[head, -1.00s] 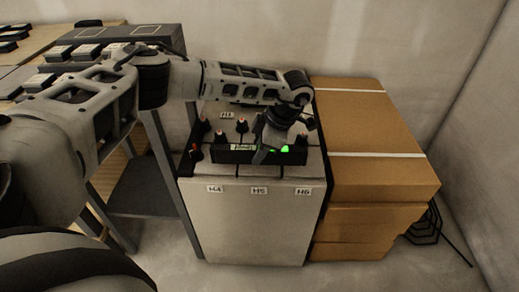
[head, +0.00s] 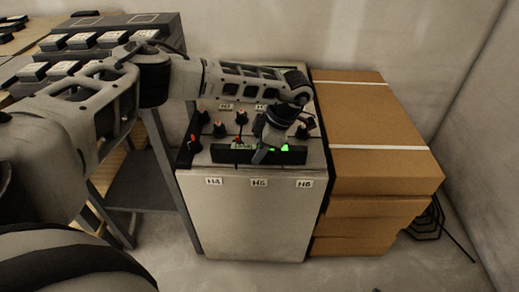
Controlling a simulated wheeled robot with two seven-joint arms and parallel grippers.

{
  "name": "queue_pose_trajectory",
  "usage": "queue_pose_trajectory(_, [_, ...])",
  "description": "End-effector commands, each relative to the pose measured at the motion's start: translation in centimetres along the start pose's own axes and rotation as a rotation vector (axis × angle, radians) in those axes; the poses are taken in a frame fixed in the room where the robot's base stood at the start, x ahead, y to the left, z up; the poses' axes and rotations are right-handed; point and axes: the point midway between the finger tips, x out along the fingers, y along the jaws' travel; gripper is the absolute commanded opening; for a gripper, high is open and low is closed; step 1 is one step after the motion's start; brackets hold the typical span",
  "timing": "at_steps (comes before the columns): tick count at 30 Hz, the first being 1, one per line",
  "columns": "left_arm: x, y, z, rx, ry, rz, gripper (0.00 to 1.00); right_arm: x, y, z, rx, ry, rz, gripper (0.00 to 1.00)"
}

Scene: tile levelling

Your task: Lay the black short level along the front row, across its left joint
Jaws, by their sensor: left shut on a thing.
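The black short level (head: 222,155) is a dark bar with glowing green spots, lying left to right in the picture over the front part of the pale tiled top (head: 200,166). My left gripper (head: 263,150) is shut on the level near its middle, from above, and hides part of it. In the picture the level spans most of the front row, above the labels H4 (head: 214,182), H5 (head: 259,183) and H6 (head: 304,183). I cannot tell whether it touches the tiles. The joints under it are hidden. My right gripper is not in view.
Several dark, orange-tipped posts (head: 220,130) stand on the top behind the level. A red-marked one (head: 195,146) is at the left edge. Stacked cardboard boxes (head: 385,170) adjoin on the right. A grey rack with small dark boxes (head: 82,68) stands on the left.

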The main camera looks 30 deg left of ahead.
Motion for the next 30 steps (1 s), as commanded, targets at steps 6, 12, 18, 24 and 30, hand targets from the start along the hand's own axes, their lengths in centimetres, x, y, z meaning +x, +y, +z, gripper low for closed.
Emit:
queue_pose_trajectory(6, [0.0, 0.0, 0.0, 0.000, -0.001, 0.000, 0.45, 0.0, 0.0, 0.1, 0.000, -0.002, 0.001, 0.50])
queue_pose_trajectory(12, [0.0, 0.0, 0.0, 0.000, -0.001, 0.000, 0.45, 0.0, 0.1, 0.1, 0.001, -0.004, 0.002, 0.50])
queue_pose_trajectory(18, [-0.6, 0.0, 0.0, 0.001, -0.002, 0.001, 0.45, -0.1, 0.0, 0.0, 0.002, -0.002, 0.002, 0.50])
queue_pose_trajectory(24, [-4.4, 0.1, 0.0, 0.001, -0.004, 0.003, 0.45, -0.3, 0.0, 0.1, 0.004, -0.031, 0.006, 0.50])
queue_pose_trajectory(30, [-9.4, 0.0, 0.0, 0.001, -0.003, 0.004, 0.45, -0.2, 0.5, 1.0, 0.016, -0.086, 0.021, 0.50])
